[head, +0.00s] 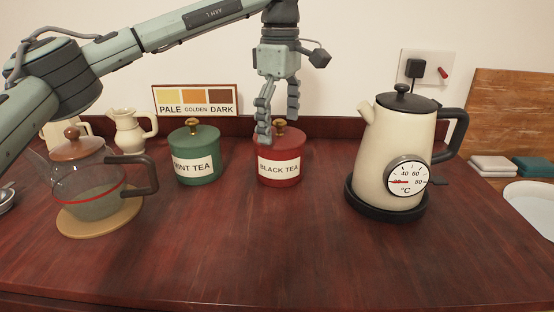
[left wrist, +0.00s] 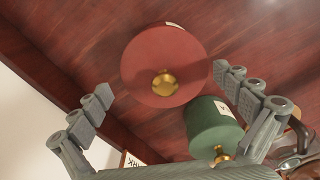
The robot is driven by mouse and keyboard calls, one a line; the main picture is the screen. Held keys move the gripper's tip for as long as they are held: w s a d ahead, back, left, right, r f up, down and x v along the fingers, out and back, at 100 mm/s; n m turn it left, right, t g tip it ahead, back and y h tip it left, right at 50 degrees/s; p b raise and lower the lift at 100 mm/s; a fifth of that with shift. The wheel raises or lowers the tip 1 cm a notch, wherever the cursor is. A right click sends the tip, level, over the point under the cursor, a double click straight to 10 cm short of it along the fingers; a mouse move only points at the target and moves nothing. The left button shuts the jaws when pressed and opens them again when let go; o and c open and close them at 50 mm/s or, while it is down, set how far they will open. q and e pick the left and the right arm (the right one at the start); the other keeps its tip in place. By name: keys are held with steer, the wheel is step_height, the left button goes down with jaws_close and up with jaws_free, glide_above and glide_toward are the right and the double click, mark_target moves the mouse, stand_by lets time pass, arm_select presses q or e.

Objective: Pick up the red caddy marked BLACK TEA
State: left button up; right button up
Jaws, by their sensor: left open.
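The red caddy marked BLACK TEA (head: 279,168) stands upright on the dark red wooden counter, with a brass knob on its lid. My left gripper (head: 278,128) points down over it, its fingertips near the lid and knob in the head view. In the left wrist view the red caddy (left wrist: 165,62) lies ahead between the two spread fingers of my left gripper (left wrist: 164,82), with a gap on each side. The gripper is open and holds nothing. Part of the lid is hidden behind a finger in the head view. My right gripper is not in view.
A green MINT TEA caddy (head: 194,160) stands close on the left; it also shows in the left wrist view (left wrist: 213,128). A cream kettle (head: 393,150) on a black base stands right. A glass teapot (head: 88,180) stands far left. The front counter is clear.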

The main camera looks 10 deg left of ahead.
mark_target(280, 152)
arm_select(q)
steer(key=f, duration=0.4)
steer(key=shift+s+f+p, duration=0.3)
steer(key=shift+f+p, duration=0.05)
steer(key=shift+f, duration=0.6)
steer(key=c, duration=1.6)
steer(key=shift+d+r, duration=0.1)
steer(key=shift+c, duration=0.8)
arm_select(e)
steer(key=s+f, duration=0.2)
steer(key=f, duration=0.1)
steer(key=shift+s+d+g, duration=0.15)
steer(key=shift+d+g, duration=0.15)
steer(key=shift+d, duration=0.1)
